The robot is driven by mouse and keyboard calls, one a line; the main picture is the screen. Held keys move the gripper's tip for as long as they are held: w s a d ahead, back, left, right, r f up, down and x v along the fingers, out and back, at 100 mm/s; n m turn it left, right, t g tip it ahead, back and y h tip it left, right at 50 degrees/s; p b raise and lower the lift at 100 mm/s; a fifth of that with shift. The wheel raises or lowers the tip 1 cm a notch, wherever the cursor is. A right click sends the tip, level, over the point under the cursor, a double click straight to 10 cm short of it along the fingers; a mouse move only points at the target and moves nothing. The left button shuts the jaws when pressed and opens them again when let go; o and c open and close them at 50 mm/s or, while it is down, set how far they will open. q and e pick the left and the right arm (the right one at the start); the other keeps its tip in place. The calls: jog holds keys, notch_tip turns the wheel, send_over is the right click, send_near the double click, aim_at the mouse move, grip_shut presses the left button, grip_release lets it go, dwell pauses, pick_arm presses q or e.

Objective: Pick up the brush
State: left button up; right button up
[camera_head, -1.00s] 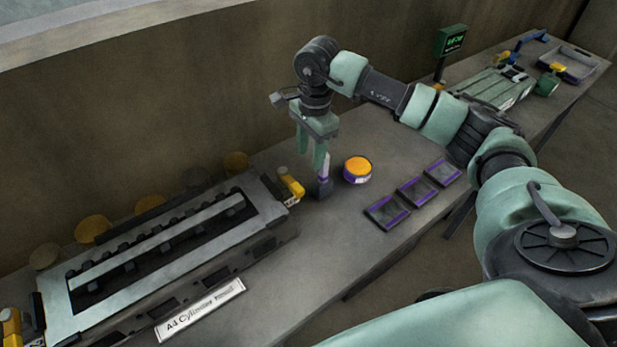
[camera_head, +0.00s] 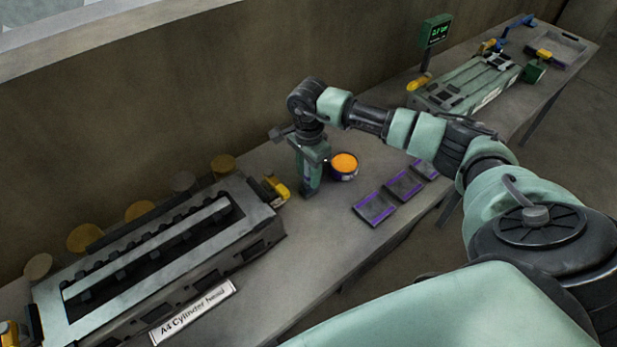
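The brush (camera_head: 307,191) stands upright on the workbench, left of a round tin with an orange top (camera_head: 344,162). Only a dark, purplish part of it shows low down; the rest is hidden by my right gripper. My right gripper (camera_head: 311,182) points straight down over the brush, its green fingers at the brush's height. I cannot tell whether the fingers are closed on it or only around it. My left gripper is not in view.
A cylinder head (camera_head: 262,222) with a label plate (camera_head: 193,312) fills the bench's left. A yellow-handled tool (camera_head: 276,189) lies at its right end. Several purple-edged trays (camera_head: 374,208) lie along the front edge. A green display (camera_head: 436,31) stands farther back. The wall runs behind.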

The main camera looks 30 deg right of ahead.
grip_shut()
jog(key=shift+r, duration=0.1)
jog(key=shift+d+r, duration=0.1)
jog(key=shift+r, duration=0.5)
notch_tip(320, 180, up, 19)
jog(key=b, duration=0.3)
jog(key=shift+f+b, duration=0.15)
jog(key=shift+b, duration=0.15)
